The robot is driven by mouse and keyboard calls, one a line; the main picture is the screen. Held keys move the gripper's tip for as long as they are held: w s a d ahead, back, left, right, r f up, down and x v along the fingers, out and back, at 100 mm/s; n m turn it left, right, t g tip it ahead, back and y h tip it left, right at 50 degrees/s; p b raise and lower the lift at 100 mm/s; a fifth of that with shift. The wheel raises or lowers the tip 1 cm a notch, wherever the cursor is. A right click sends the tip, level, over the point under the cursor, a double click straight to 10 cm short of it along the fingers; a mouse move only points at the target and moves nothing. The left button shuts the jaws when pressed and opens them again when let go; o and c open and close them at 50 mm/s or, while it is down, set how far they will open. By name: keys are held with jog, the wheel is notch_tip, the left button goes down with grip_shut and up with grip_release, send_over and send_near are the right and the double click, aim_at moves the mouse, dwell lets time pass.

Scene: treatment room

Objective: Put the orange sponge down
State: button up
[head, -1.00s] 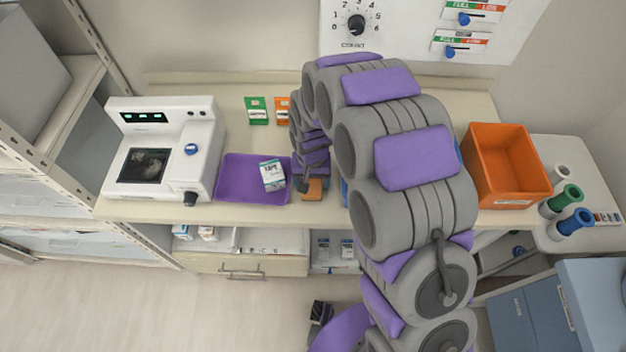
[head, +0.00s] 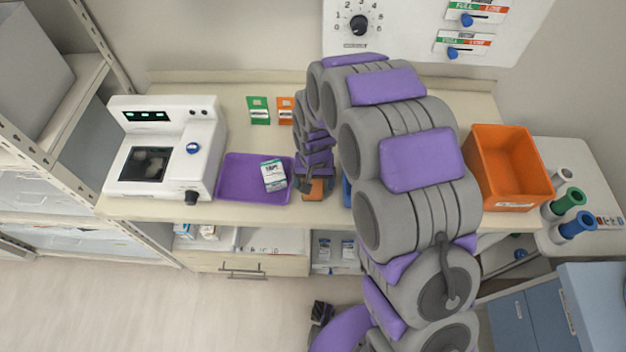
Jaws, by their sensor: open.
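The orange sponge (head: 314,190) lies on the bench near its front edge, just right of the purple tray (head: 228,196). My gripper (head: 306,186) is at the sponge, pointing down at it from above, and its jaws are open. The fingers are small and dark here, and part of the sponge is hidden behind them. I cannot tell whether a finger still touches it.
A white machine (head: 165,150) is at the left. An orange bin (head: 506,170) is at the right. Green (head: 259,110) and orange cards lie behind. A blue thing (head: 346,192) is mostly hidden by my arm.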

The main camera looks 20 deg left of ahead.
aim_at(314, 181)
notch_tip(314, 181, up, 12)
jog(key=p, duration=0.2)
jog(key=shift+d+r, duration=0.1)
